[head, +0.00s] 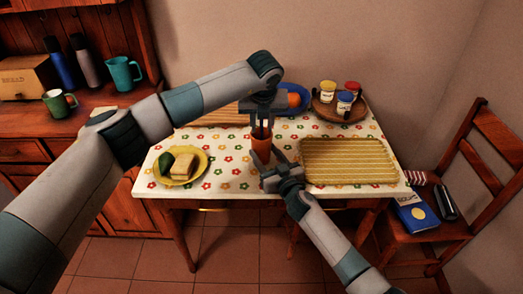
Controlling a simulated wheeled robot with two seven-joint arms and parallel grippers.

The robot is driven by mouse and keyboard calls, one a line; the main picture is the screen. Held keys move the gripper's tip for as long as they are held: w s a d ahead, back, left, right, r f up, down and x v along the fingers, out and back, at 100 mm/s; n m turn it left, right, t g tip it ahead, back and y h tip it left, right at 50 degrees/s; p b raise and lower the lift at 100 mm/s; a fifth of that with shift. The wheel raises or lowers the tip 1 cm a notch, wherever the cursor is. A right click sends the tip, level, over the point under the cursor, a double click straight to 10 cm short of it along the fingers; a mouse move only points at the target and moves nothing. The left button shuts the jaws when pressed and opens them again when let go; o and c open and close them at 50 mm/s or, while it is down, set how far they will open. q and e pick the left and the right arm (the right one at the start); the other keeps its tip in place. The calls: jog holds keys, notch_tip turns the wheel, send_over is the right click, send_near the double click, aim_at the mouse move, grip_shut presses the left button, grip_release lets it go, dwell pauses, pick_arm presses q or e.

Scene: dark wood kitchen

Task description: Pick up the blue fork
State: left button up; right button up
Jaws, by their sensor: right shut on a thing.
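An orange-brown cup (261,155) stands near the front middle of the table. Thin dark utensils (262,131) stick up from it; their colour is too small to tell, so I cannot make out the blue fork for sure. My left gripper (263,124) points down right above the cup, its fingers apart on either side of the utensil tops. My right gripper (267,168) comes from the lower right and is shut on the cup's side. The arms and fingers partly hide the cup.
The flowered table (222,165) holds a yellow plate (203,169) with bread and a green item at left, and a woven tray (348,177) at right. Behind are a blue plate (307,100) and a round board with jars (319,108). A chair (425,237) stands at right.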

pick_arm(q)
jog(key=shift+x, duration=1.15)
grip_shut()
